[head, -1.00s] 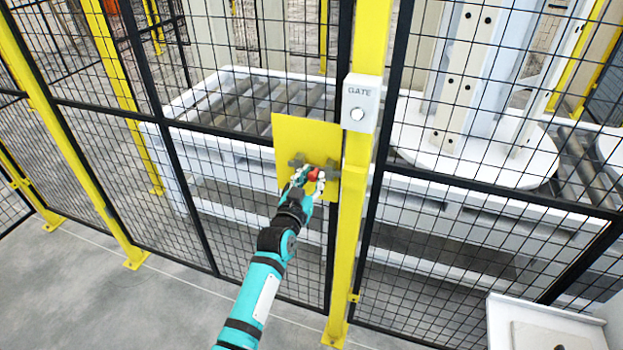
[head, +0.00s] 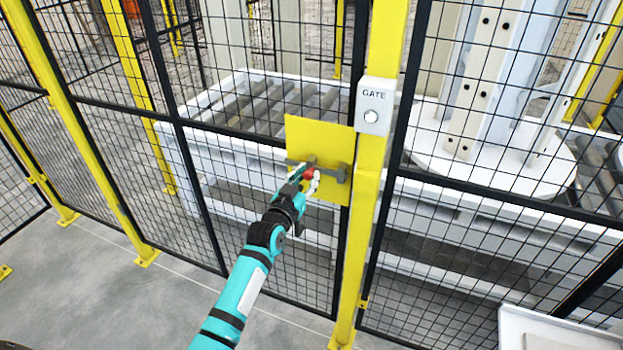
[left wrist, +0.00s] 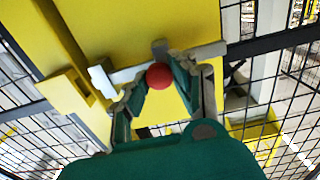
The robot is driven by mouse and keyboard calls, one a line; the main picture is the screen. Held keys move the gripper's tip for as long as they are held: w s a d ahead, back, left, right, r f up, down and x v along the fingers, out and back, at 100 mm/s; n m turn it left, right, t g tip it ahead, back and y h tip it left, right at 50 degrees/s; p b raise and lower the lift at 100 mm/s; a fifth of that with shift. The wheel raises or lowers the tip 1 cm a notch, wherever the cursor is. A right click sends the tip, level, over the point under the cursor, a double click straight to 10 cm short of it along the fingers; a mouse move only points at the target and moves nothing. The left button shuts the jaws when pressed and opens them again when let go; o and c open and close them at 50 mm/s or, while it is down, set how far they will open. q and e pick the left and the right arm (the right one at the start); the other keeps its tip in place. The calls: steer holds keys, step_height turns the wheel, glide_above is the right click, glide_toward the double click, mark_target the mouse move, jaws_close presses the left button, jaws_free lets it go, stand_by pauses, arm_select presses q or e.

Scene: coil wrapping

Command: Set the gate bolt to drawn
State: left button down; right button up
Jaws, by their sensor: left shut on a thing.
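The gate bolt is a grey bar (head: 298,163) lying across a yellow plate (head: 318,135) on the mesh gate. Its red knob (head: 308,173) sits toward the plate's left side. My left gripper (head: 306,178) is shut on the knob, partly hiding it and the bar. In the left wrist view the red knob (left wrist: 159,76) is between the two fingertips, with the grey bar (left wrist: 127,74) running behind it. A grey bracket (head: 342,172) is at the plate's right side, near the yellow post (head: 368,205). My right gripper is not in view.
A white box marked GATE (head: 375,105) with a round button is on the post. Black mesh panels stand on both sides. Behind them are a white roller conveyor (head: 235,145) and a white turntable (head: 490,165). A white cabinet (head: 550,330) is at lower right.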

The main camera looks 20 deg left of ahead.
arm_select(q)
steer(key=c, duration=1.2)
jaws_free()
steer(key=shift+a, duration=0.3)
steer(key=shift+o, duration=0.6)
steer(key=shift+a, duration=0.1)
steer(key=shift+s, duration=0.35)
steer(key=s, duration=1.1)
steer(key=shift+s+a, duration=0.15)
steer(key=shift+s, duration=0.05)
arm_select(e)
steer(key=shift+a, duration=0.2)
arm_select(q)
steer(key=shift+f, duration=0.15)
